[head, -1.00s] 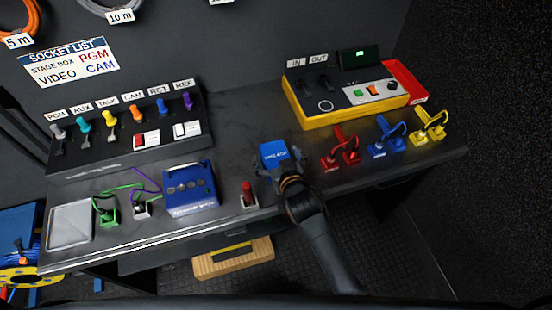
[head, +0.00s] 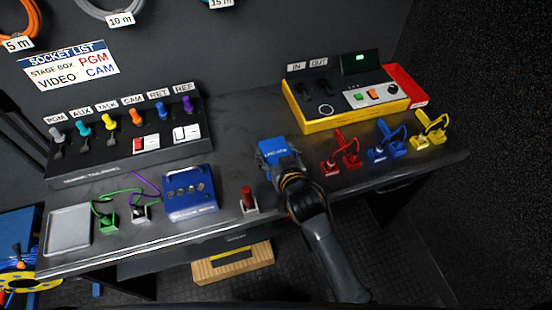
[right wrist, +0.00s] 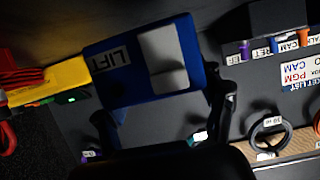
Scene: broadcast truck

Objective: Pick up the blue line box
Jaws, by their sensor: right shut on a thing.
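My left gripper is not in view.
A larger blue box (head: 190,192) and a red-topped switch (head: 248,199) stand to the left. Red (head: 341,153), blue (head: 388,142) and yellow (head: 430,129) connectors stand to the right. A yellow-edged console (head: 345,118) is behind them. The bench behind the line box is clear.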

